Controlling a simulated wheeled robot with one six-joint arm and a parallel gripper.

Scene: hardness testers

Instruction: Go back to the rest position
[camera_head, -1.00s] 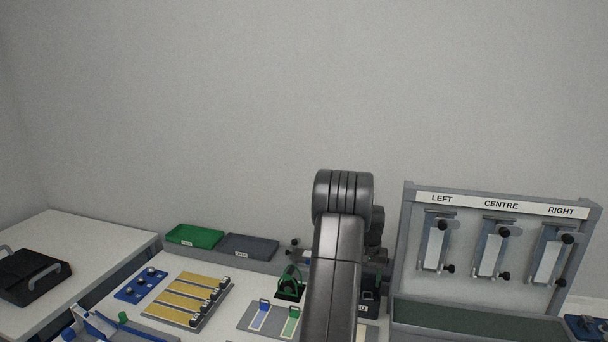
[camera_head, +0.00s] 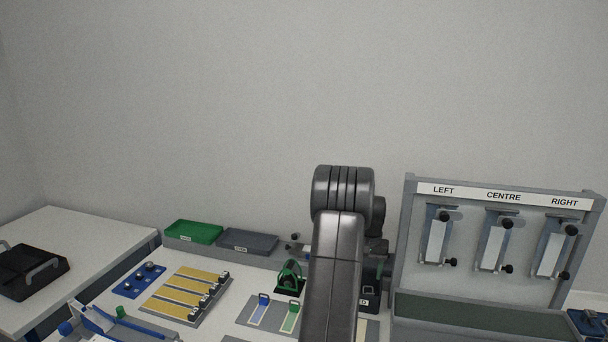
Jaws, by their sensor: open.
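My arm rises from the bottom middle of the head view, a dark grey link ending in a rounded joint near the table's back edge. My gripper is not visible; the arm hides whatever is behind it. The bench table (camera_head: 133,325) lies below and around the arm.
A board labelled LEFT, CENTRE, RIGHT (camera_head: 503,195) stands at right with three clamped testers. A green tray (camera_head: 194,232) and grey tray (camera_head: 248,241) sit at the back. A yellow-striped rack (camera_head: 182,297), blue block (camera_head: 139,281) and green-handled item (camera_head: 290,278) lie left of the arm. A black case (camera_head: 32,272) rests on the left table.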

